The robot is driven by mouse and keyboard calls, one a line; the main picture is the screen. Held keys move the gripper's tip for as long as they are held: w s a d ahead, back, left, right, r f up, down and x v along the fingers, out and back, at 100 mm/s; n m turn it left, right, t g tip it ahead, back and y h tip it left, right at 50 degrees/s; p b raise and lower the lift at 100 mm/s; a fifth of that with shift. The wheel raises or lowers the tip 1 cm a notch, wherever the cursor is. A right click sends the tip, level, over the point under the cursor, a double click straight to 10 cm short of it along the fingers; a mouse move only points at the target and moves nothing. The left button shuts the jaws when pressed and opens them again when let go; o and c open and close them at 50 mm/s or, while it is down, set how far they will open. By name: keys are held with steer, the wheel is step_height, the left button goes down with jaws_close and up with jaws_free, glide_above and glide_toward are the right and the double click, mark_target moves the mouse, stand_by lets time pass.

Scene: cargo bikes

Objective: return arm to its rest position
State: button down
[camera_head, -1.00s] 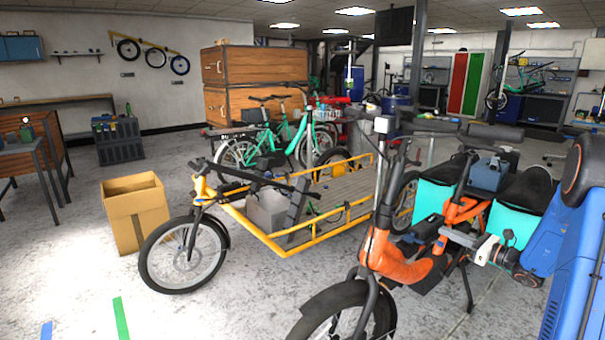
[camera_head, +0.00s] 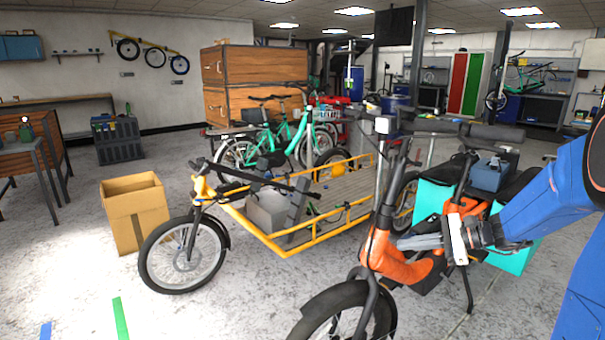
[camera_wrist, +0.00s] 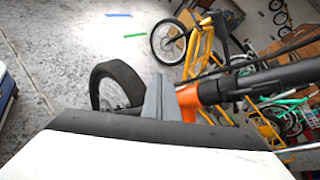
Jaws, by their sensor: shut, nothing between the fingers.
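My gripper (camera_head: 402,243) is at the end of my blue arm, at the right of the head view. Its grey fingers are together and point left, in front of the orange cargo bike's frame (camera_head: 388,262). Nothing is held between them. In the wrist view my gripper (camera_wrist: 160,82) also shows shut, with the dark front wheel (camera_wrist: 115,85) to its left and the orange frame (camera_wrist: 188,97) close to its right. I cannot tell whether it touches the bike.
A yellow cargo bike (camera_head: 268,240) stands left of the orange one. A cardboard box (camera_head: 136,212) sits near its front wheel. The turquoise bags (camera_head: 432,198) hang at the orange bike's rear. Open floor lies at the front left, with green tape (camera_head: 120,318).

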steer(key=s+a+n+g+h, duration=0.2)
steer(key=s+a+n, duration=0.2)
steer(key=s, duration=0.5)
steer(key=s+a+n+g+h, duration=0.25)
steer(key=s+n, duration=0.25)
steer(key=s, duration=0.4)
steer(key=s+d+n+t+h, duration=0.1)
steer(key=s+d+n+h, duration=0.1)
steer(key=s, duration=0.5)
steer(key=s+d+n+t+h, duration=0.2)
steer(key=s+d+n+h, duration=0.1)
steer(key=s+n+h, duration=0.2)
steer(key=shift+s+d+n, duration=0.25)
steer(key=shift+s+n, duration=0.75)
steer(key=shift+s, duration=0.35)
steer(key=shift+f+t, duration=0.1)
steer(key=shift+t, duration=0.15)
